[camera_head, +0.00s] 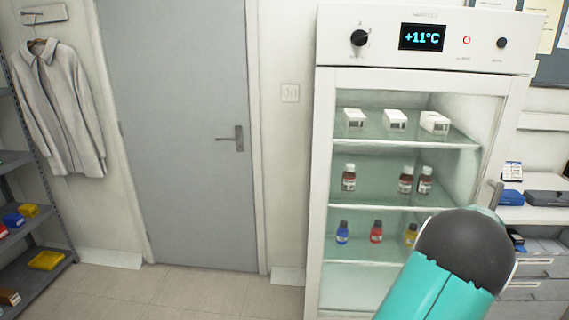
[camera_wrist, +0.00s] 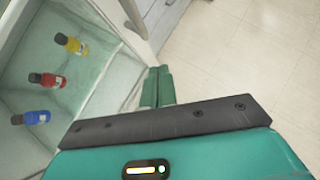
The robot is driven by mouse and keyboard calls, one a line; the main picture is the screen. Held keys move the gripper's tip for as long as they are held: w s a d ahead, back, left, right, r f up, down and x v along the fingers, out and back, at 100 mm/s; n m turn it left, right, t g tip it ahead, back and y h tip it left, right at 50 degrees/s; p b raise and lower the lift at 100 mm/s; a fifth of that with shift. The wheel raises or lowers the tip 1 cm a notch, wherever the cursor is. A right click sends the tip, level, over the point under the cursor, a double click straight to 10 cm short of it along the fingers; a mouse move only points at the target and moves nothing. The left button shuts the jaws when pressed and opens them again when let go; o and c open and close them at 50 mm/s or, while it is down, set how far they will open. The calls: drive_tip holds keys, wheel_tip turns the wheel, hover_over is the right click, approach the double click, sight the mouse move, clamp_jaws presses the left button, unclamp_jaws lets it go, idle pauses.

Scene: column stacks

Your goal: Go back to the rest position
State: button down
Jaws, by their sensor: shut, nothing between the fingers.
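My gripper (camera_wrist: 158,86) shows in the wrist view with its two green fingers together and nothing between them. It is beside the lower part of the white fridge (camera_head: 322,180), and its fingertips are apart from the bottles. In the head view my arm covers the fridge's lower right, and the gripper itself is hidden there. A blue bottle (camera_head: 342,233), a red bottle (camera_head: 376,232) and a yellow bottle (camera_head: 410,234) stand on a low shelf. The same yellow (camera_wrist: 72,44), red (camera_wrist: 47,80) and blue (camera_wrist: 31,118) bottles show at the left of the wrist view.
Higher fridge shelves hold three brown bottles (camera_head: 348,178) and three white boxes (camera_head: 395,120). The display (camera_head: 422,37) reads +11°C. A grey door (camera_head: 180,120) and a hanging coat (camera_head: 62,105) are left. A rack (camera_head: 45,285) is far left. Floor (camera_head: 200,290) before the door is clear.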

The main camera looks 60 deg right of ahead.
drive_tip(key=w+a+r+m+t, duration=0.15)
drive_tip(key=w+r, duration=0.25)
drive_tip(key=w, duration=0.8)
drive_tip(key=w+a+r+m+t, duration=0.15)
drive_tip(key=w+r, duration=0.25)
drive_tip(key=w, duration=0.7)
drive_tip(key=w+a+r+m+t, duration=0.1)
drive_tip(key=w+a+r+m, duration=0.15)
drive_tip(key=w+a, duration=0.7)
drive_tip(key=w+a+r+m+t, duration=0.1)
drive_tip(key=w+a+r, duration=0.45)
drive_tip(key=w, duration=0.75)
drive_tip(key=w+a+r+m+t+y, duration=0.15)
drive_tip(key=w+a, duration=0.35)
drive_tip(key=a, duration=0.8)
drive_tip(key=w+a+m+t+y, duration=0.15)
drive_tip(key=w+a, duration=0.25)
drive_tip(key=a, duration=0.8)
drive_tip(key=s+a+f+m+y, duration=0.1)
drive_tip(key=s+a+m+y, duration=0.1)
drive_tip(key=a, duration=1.1)
drive_tip(key=s+a+f+m+t+y, duration=0.1)
drive_tip(key=s+a+m+y, duration=0.1)
drive_tip(key=a, duration=1.1)
drive_tip(key=shift+s+a+y, duration=0.15)
drive_tip(key=shift+s+y, duration=0.45)
drive_tip(key=shift+s, duration=0.6)
